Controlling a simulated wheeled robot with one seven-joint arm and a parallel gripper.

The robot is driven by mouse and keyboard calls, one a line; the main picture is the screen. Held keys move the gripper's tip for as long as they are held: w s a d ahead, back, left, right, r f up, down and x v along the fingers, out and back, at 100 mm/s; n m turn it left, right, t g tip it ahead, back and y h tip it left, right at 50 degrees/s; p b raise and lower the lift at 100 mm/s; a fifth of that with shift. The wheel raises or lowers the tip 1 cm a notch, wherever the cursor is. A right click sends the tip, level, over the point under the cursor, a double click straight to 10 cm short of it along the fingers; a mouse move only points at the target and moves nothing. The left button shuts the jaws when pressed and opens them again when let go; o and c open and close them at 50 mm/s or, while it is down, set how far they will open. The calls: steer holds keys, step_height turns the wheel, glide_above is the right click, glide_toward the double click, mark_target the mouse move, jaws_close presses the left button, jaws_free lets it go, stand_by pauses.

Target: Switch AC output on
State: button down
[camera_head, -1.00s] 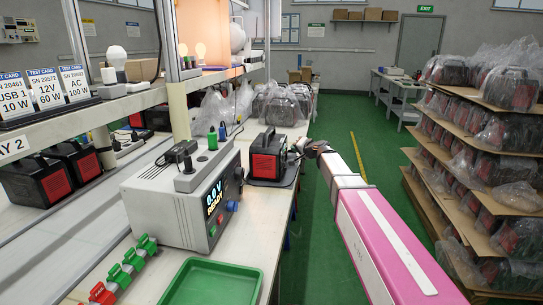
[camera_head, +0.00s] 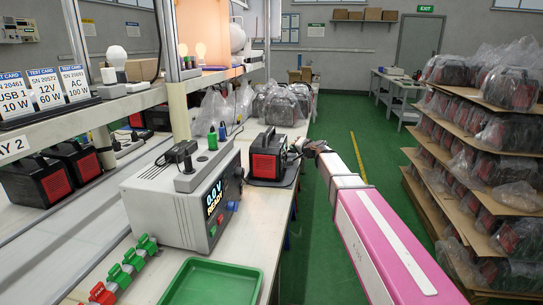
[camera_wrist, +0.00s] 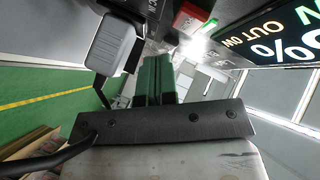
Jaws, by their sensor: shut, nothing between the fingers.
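The power station (camera_head: 268,160) is a black box with a red-orange front and a top handle. It stands on a dark mat at the bench's right edge in the head view. My gripper (camera_head: 297,149) is at its right side, small and partly hard to make out there. In the wrist view my gripper (camera_wrist: 158,78) shows dark green fingers, shut and empty, pointing at the dark panel. A red switch (camera_wrist: 191,18) is on the panel ahead and right of the fingertips. A lit display (camera_wrist: 275,40) reads "OUT 0W". Whether the fingers touch the panel I cannot tell.
A grey plug-like block (camera_wrist: 118,43) with a black cable sits close left of my fingers. A grey tester (camera_head: 185,200) reads "0.0 V READY". A green tray (camera_head: 212,283) lies in front. Shelves of wrapped units (camera_head: 480,140) stand at right, with clear green floor between.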

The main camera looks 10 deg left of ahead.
stand_by(0.3)
steer(key=shift+d, duration=0.75)
steer(key=shift+d, duration=0.15)
steer(key=d, duration=0.5)
steer(key=shift+s+d, duration=0.15)
steer(key=shift+d, duration=0.2)
steer(key=shift+f, duration=0.1)
steer(key=s+d+f+n+g+h, duration=0.1)
steer(key=s+d+f+g+h, duration=0.2)
steer(key=s+f, duration=0.55)
steer(key=s+d+f+n+g+h, duration=0.1)
steer(key=s+d+f+g, duration=0.1)
steer(key=s+d+f, duration=0.45)
steer(key=s+d+f+g+h, duration=0.3)
steer(key=s+d+f, duration=0.2)
steer(key=s, duration=0.4)
steer(key=s+d+f+g+h, duration=0.3)
steer(key=s+d+f, duration=0.3)
steer(key=s+f, duration=0.2)
steer(key=shift+s+n+h, duration=0.3)
steer(key=shift+s+n, duration=0.1)
steer(key=shift+s, duration=0.5)
